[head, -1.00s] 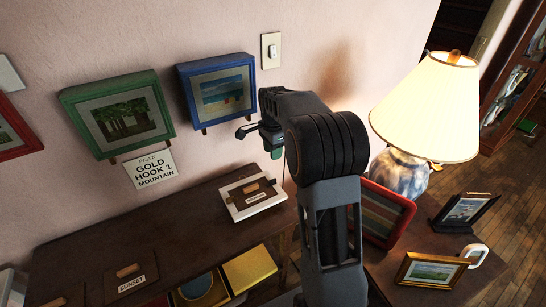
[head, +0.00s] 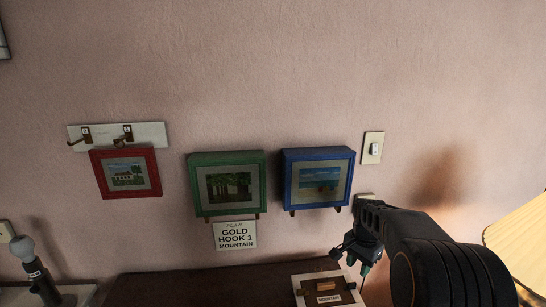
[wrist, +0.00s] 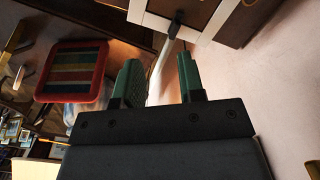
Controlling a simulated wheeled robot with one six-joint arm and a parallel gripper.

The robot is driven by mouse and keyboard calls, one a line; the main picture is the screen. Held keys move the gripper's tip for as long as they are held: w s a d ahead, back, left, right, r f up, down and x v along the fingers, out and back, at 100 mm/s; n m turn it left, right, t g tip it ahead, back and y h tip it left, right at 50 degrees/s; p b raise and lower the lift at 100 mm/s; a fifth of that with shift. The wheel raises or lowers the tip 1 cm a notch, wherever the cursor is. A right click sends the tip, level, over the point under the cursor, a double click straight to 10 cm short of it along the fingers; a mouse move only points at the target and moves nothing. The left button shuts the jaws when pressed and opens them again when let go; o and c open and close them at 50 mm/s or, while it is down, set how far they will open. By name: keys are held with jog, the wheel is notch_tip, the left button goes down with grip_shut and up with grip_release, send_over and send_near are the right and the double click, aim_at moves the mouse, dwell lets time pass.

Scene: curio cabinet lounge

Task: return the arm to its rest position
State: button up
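My arm reaches in from the lower right of the head view. My gripper (head: 358,257) is in front of the wall, just above and right of a white frame (head: 303,289) lying on the dark cabinet top. The wrist view shows the two green fingers of my gripper (wrist: 160,78) apart, with nothing held between them. A pale strip shows in the gap, behind the fingers. The white frame's edge (wrist: 150,20) is at the top of the wrist view, beyond the fingertips.
Red (head: 151,188), green (head: 197,190) and blue (head: 288,180) frames hang on the wall, above the cabinet top (head: 190,285). A light switch (head: 373,149) is right of them. A lampshade (head: 525,240) stands close on the right. A striped red-framed piece (wrist: 75,70) shows in the wrist view.

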jog(key=s+a+r+n+t+p, duration=0.1)
jog(key=s+a+r+n, duration=0.2)
jog(key=s, duration=0.3)
jog(key=s+a+r+n+t+p, duration=0.1)
jog(key=s+a+r+n, duration=0.2)
jog(key=s, duration=0.4)
jog(key=s+a+r+n+t+p, duration=0.1)
jog(key=s+a+r+n+p, duration=0.1)
jog(key=s, duration=0.4)
jog(key=a+n, duration=0.1)
jog(key=n, duration=0.1)
jog(key=shift+s+r+n+t, duration=0.4)
jog(key=shift+a, duration=0.1)
